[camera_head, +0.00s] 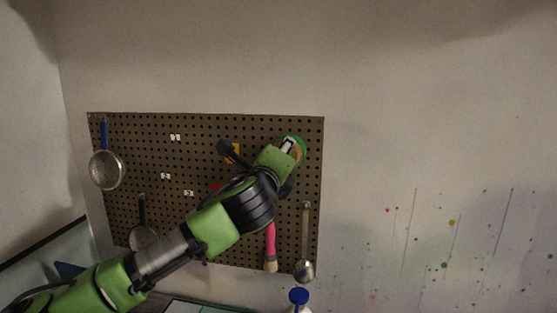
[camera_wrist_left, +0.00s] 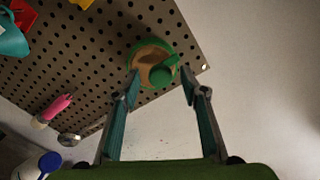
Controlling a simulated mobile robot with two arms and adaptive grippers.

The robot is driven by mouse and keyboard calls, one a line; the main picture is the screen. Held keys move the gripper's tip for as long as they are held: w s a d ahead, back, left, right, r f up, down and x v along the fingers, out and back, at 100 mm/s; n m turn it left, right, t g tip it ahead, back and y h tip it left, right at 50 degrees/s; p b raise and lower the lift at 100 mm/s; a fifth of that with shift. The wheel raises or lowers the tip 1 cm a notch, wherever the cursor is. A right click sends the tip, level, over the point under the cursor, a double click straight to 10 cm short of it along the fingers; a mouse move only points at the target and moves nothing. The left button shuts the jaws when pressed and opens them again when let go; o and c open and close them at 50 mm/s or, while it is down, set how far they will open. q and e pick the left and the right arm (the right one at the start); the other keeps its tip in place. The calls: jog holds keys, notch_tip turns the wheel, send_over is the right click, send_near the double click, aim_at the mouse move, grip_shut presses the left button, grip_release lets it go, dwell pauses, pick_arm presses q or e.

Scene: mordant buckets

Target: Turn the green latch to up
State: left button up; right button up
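The green latch (camera_wrist_left: 162,73) is a green knob with a short lever on a round tan plate with a green rim, mounted on the pegboard (camera_wrist_left: 112,62). In the wrist view its lever points to the upper right. In the head view only part of the green rim (camera_head: 301,142) shows past my left gripper (camera_head: 287,147), which covers the rest. In the wrist view my left gripper (camera_wrist_left: 160,80) is open, with its two fingertips on either side of the knob and gaps showing between. I cannot tell the exact depth. My right gripper is not in view.
A strainer (camera_head: 107,170), a pink-handled brush (camera_head: 270,244) and a ladle (camera_head: 305,269) hang on the board. A blue-capped bottle (camera_head: 299,297) stands below. A teal item (camera_wrist_left: 10,38) is at the wrist view's left.

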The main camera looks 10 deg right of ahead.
pick_arm(q)
jog(key=v, duration=1.2)
jog(key=shift+w, duration=0.1)
